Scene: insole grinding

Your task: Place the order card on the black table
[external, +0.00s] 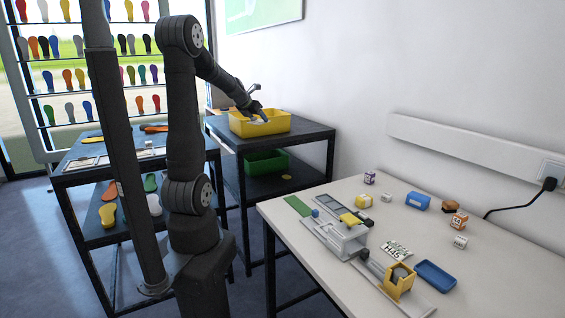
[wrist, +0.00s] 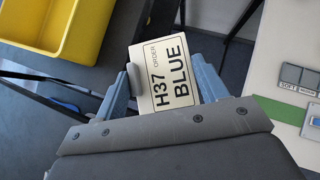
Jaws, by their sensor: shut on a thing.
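My gripper (wrist: 165,85) is shut on the order card (wrist: 165,65), a white card reading "ORDER H37 BLUE", held between blue-grey fingers in the wrist view. In the external view my gripper (external: 257,108) is in line with the yellow bin, and the card cannot be made out clearly there. One black table (external: 312,132) at the back bears the yellow bin (external: 262,129). Another black table (external: 68,178) stands at the left, partly hidden by my arm, with insoles and pale trays on top. In the wrist view the yellow bin (wrist: 68,45) is left of the card.
A white table (external: 480,210) at the right carries a grey fixture (external: 340,238), small boxes and a blue tray (external: 436,274). A green bin (external: 265,162) sits on the back table's lower shelf. An insole rack (external: 85,95) stands behind. The back table's right end looks clear.

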